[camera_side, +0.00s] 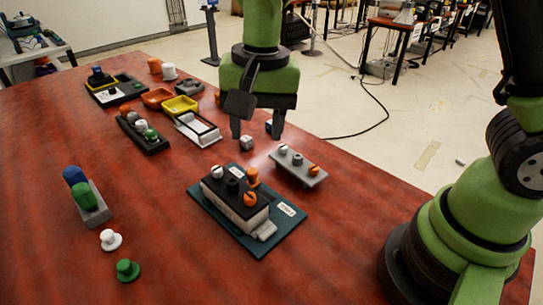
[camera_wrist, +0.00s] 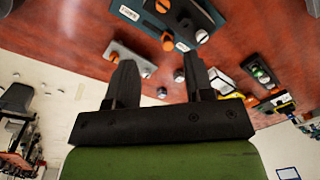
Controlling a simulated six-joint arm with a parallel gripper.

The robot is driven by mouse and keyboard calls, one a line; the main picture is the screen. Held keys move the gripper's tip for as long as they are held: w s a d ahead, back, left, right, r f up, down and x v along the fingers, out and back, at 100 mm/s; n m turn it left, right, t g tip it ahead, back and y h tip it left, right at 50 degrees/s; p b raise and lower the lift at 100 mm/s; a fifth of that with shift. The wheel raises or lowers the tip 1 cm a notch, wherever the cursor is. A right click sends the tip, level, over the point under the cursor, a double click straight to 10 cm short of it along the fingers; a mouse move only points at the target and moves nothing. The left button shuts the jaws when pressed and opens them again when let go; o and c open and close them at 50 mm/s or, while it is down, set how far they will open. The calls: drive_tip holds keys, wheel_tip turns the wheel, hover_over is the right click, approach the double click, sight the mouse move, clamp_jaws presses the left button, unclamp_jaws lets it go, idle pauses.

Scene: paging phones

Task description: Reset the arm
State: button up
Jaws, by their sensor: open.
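My gripper (camera_side: 256,133) hangs fingers-down over the red-brown table (camera_side: 330,245), near its far right edge. In the wrist view my gripper (camera_wrist: 158,78) shows two dark fingers spread apart with nothing between them. A small grey-white knob-like piece (camera_side: 247,143) is on the table just below the fingers, and it is apart from them as far as I can tell. A grey block with knobs (camera_side: 297,168) lies to the right of and nearer than the gripper. A black-and-white device with knobs (camera_side: 236,195) stands on a dark teal plate (camera_side: 281,238) in front.
A grey stand with blue and green pegs (camera_side: 88,199) is at the left. A white knob (camera_side: 110,240) and a green knob (camera_side: 127,270) lie near it.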

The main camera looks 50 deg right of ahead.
drive_tip(key=s+d+r+n+t+y, duration=0.1)
drive_tip(key=s+d+r+n+t, duration=0.3)
drive_tip(key=s+r, duration=0.7)
drive_tip(key=s+d+t, duration=0.2)
drive_tip(key=s+d, duration=0.2)
drive_tip(key=shift+d+r+n+t+y, duration=0.2)
drive_tip(key=shift+n+t+y, duration=0.1)
idle(0.9)
